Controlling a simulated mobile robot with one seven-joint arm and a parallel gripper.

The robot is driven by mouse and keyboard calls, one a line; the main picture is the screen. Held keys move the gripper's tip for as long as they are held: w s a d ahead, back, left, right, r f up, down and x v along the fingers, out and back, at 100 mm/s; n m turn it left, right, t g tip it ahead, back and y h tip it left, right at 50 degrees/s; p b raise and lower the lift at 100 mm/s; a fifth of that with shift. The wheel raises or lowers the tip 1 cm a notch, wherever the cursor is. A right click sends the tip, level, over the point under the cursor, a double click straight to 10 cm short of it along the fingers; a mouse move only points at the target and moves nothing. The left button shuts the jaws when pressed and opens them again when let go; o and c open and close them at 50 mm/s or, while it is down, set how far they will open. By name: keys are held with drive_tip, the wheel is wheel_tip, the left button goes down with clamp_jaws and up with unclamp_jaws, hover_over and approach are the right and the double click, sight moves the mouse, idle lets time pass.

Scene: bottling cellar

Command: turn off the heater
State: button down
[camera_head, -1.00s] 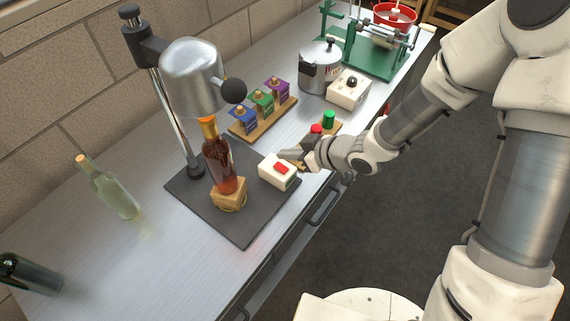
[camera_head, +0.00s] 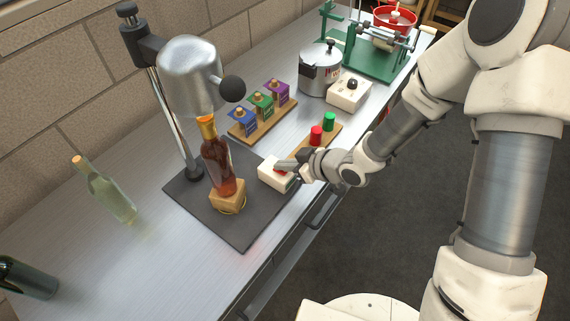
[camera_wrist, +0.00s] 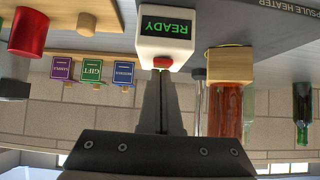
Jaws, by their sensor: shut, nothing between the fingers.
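The capsule heater is a silver hood (camera_head: 190,74) on a post above a dark base plate (camera_head: 240,228). An amber bottle (camera_head: 218,165) with an orange-looking top stands on a wooden block (camera_head: 228,196) under the hood. A white switch box (camera_head: 274,175) with a red switch sits at the plate's right edge. In the wrist view the box (camera_wrist: 150,45) shows a green READY display and the red switch (camera_wrist: 163,62). My gripper (camera_head: 280,167) is shut and empty, its fingertips at the red switch. I cannot tell whether they touch it. The fingers partly hide the switch in the head view.
A red capsule (camera_head: 316,136) and a green capsule (camera_head: 329,121) stand on a wooden board behind my gripper. Small coloured boxes (camera_head: 262,103), a steel pot (camera_head: 320,70) and a white box (camera_head: 349,93) stand further back. A clear bottle (camera_head: 110,195) and a dark bottle (camera_head: 28,278) are at left.

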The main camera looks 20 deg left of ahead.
drive_tip(key=shift+a, duration=0.1)
drive_tip(key=shift+w+a+r, duration=0.2)
drive_tip(key=shift+a+r, duration=0.05)
drive_tip(key=shift+a, duration=0.4)
